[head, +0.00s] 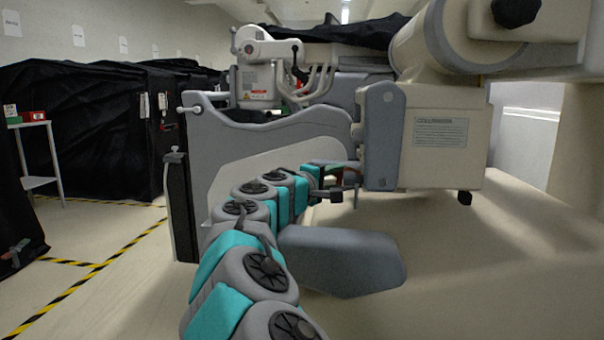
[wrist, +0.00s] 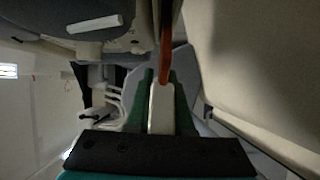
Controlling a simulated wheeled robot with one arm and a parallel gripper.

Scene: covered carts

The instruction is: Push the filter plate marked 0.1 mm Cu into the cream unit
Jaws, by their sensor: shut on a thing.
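The cream unit (head: 440,145) with a grey side panel and a label reading "COLLIMATOR" hangs right of centre in the head view. My gripper (head: 342,182) is at the left side of this unit, close to its grey panel. In the wrist view my gripper (wrist: 160,88) is shut on the pale handle of an orange-brown filter plate (wrist: 166,45), seen nearly edge-on. The plate's far end runs up out of the frame, between a dark grey part at left and a pale surface at right. I cannot tell how far it sits in the unit. No marking is readable.
A large cream arm (head: 455,40) rises above the unit. A grey panel (head: 270,130) stands behind my arm, and a cream top (head: 480,250) lies below the unit. Black-covered carts (head: 80,125) and a small table (head: 35,125) stand at left. Striped tape marks the open floor there.

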